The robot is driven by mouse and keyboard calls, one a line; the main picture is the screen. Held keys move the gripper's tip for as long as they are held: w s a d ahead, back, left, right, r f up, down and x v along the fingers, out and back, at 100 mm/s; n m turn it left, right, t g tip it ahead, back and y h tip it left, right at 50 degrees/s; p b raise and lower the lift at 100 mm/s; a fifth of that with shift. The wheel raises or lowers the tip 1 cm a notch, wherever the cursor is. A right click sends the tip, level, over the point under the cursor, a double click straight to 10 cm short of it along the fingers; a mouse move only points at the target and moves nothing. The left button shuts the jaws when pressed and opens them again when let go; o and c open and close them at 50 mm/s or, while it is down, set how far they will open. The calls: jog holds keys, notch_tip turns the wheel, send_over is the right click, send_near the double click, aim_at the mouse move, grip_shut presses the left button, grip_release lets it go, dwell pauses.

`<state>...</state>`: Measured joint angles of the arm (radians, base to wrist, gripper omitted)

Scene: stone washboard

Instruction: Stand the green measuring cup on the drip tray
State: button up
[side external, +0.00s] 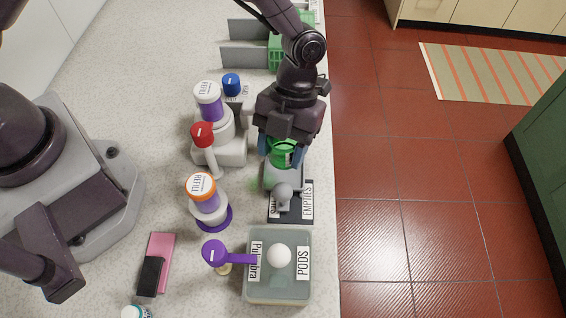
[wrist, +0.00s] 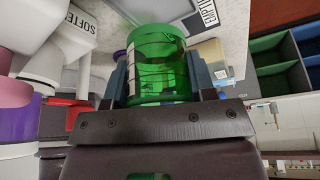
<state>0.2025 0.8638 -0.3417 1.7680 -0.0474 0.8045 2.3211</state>
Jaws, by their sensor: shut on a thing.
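The green measuring cup (side external: 284,150) is between the fingers of my gripper (side external: 283,160), which is shut on it. The cup looks roughly upright in the side view. In the wrist view the see-through green cup (wrist: 157,62) fills the space between the two blue-grey fingers of my gripper (wrist: 160,78). Just below and in front of the cup is a pale grey piece with a rounded knob (side external: 283,192), by the dark mat labelled EMPTIES (side external: 290,214). I cannot tell for sure which piece is the drip tray, nor whether the cup touches anything beneath.
A PODS box (side external: 255,293) with a white ball stands in front, beside a purple scoop (side external: 214,252). The counter edge is close on the right.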

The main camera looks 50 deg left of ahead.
aim_at(284, 176)
jog(key=shift+f, duration=2.55)
jog(key=o, duration=1)
jog(key=shift+f, duration=0.1)
jog(key=shift+d, duration=0.1)
jog(key=v, duration=1.2)
jog(key=shift+w, duration=0.1)
